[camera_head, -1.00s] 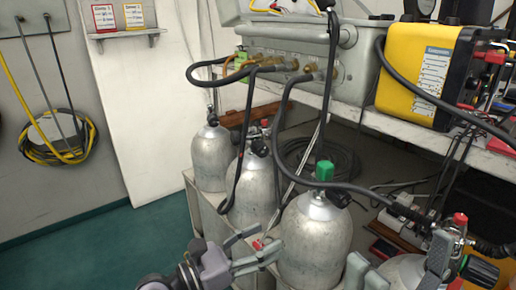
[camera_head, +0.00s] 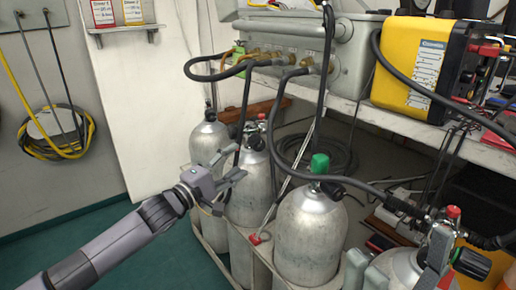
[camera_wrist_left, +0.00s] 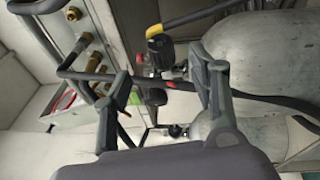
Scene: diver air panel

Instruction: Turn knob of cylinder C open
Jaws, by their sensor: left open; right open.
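Several grey cylinders stand in a row: a far one (camera_head: 209,146), a middle one (camera_head: 248,195), a near one with a green valve top (camera_head: 308,238), and one at front right with a red-topped valve (camera_head: 453,213). I cannot read which is C. My left gripper (camera_head: 238,166) is open and empty, in front of the far and middle cylinders, below their valves. In the left wrist view its fingers (camera_wrist_left: 162,88) are spread, with a dark hose and valves behind them. My right gripper (camera_head: 400,258) is open, its fingers either side of the front-right cylinder's top.
Black hoses (camera_head: 283,95) run from the grey panel box (camera_head: 290,45) down to the valves. A yellow unit (camera_head: 410,62) stands on the white shelf (camera_head: 400,130). The cylinders stand in a low rack (camera_head: 212,240). Green floor (camera_head: 130,225) lies open at left.

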